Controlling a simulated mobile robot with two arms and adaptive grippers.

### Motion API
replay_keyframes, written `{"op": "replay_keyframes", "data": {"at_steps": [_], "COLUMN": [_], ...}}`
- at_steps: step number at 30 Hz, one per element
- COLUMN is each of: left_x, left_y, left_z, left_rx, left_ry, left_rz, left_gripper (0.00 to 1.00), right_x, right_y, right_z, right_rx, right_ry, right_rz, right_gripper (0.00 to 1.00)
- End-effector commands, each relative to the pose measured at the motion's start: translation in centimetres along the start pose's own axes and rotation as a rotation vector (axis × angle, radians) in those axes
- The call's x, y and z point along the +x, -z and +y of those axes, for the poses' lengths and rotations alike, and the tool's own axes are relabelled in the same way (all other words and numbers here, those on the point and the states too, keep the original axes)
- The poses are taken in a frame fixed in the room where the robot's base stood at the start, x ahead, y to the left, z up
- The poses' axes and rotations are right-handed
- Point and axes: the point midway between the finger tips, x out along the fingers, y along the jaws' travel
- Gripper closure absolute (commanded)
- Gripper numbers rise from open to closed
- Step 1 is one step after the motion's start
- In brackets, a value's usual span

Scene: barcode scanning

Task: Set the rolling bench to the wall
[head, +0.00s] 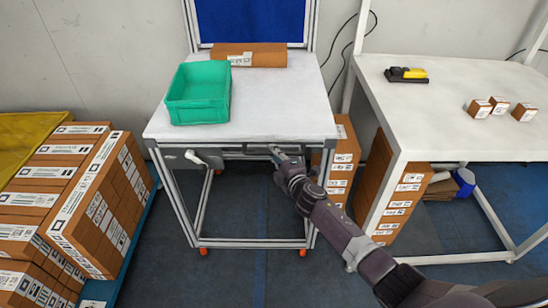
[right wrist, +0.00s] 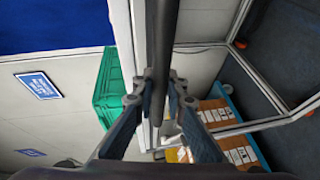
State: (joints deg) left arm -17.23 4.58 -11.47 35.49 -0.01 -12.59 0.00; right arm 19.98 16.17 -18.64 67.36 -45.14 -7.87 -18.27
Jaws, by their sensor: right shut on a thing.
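The rolling bench (head: 270,115) has a white top, a grey metal frame and small orange-red casters. It stands in the middle of the head view with its back toward the wall (head: 110,50); any gap behind it is hard to judge. My right gripper (head: 278,152) is at the bench's front edge, right of its middle. It is shut on a dark bar (right wrist: 161,60), which passes between its fingers in the right wrist view. My left gripper is not in view.
On the bench are a green crate (head: 185,112) and a brown carton (head: 262,54). Stacked cartons (head: 85,195) stand left. A white table (head: 450,115) with a black-yellow device (head: 406,75) and small boxes stands right. More cartons (head: 342,165) stand between bench and table.

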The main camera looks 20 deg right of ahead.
Motion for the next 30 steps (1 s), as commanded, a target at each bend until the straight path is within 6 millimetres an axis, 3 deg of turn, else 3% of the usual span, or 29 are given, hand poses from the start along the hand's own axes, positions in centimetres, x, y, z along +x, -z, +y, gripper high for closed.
{"op": "replay_keyframes", "data": {"at_steps": [14, 15, 19, 30], "left_x": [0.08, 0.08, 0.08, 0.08], "left_y": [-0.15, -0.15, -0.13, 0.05], "left_z": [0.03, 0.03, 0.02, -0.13], "left_rx": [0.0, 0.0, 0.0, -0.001], "left_ry": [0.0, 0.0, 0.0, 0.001], "left_rz": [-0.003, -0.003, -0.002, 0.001], "left_gripper": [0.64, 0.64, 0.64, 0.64], "right_x": [0.27, 0.27, 0.26, -0.05], "right_y": [-0.3, -0.3, -0.24, -0.13], "right_z": [0.19, 0.2, 0.15, 0.02], "right_rx": [-0.001, -0.001, -0.001, -0.001], "right_ry": [-0.001, -0.002, -0.001, 0.0], "right_rz": [-0.003, -0.003, -0.002, 0.0], "right_gripper": [1.0, 0.85, 0.71, 0.7]}}
